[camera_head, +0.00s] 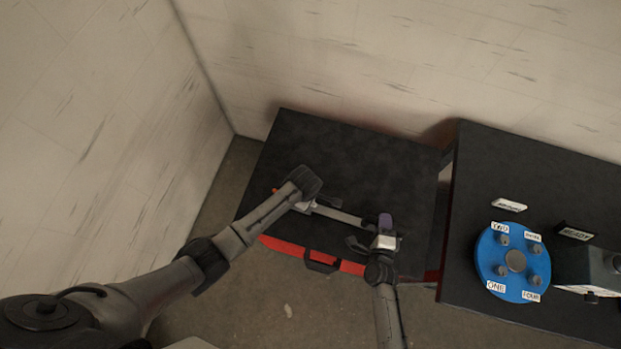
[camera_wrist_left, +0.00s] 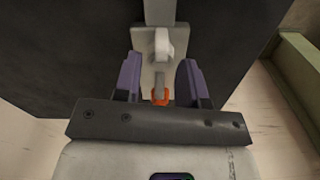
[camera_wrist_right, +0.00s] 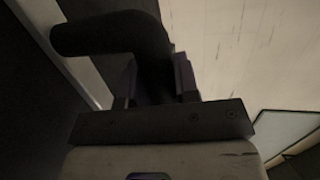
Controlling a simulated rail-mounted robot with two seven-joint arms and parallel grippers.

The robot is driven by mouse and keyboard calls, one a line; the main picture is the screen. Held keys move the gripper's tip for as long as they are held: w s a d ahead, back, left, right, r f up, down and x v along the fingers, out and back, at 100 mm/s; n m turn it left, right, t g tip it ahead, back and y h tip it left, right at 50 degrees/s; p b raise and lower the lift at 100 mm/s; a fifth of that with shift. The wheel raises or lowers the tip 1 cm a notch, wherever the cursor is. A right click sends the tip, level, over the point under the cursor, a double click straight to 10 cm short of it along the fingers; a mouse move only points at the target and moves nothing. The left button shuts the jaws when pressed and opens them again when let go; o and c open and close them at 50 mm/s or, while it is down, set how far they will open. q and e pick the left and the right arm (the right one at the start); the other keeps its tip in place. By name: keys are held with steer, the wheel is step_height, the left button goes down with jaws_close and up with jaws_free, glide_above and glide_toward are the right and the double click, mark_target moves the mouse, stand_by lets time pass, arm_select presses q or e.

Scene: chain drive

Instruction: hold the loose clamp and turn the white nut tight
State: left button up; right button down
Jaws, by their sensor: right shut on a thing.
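A grey metal bar (camera_head: 342,215), apparently part of the clamp, lies on the black table below and between my two hands. In the left wrist view, my left gripper (camera_wrist_left: 160,66) has its purple fingers apart. Between and beyond them are a grey plate (camera_wrist_left: 148,80), a rounded white piece (camera_wrist_left: 163,45) that looks like the nut, and an orange-red ring (camera_wrist_left: 160,97). I see no finger touching the white piece. My right gripper (camera_head: 384,224) is at the bar's right end. In the right wrist view it is shut on a thick dark bent handle (camera_wrist_right: 110,34); the contact is dark and partly hidden.
The black table (camera_head: 300,135) has a red front edge (camera_head: 283,245) and free room behind the bar. Right of it, across a gap, a second black table (camera_head: 475,170) carries a blue disc (camera_head: 515,285) with labelled knobs and a grey device (camera_head: 590,268). Walls stand behind and left.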

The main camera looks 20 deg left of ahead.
arm_select(q)
jaws_close()
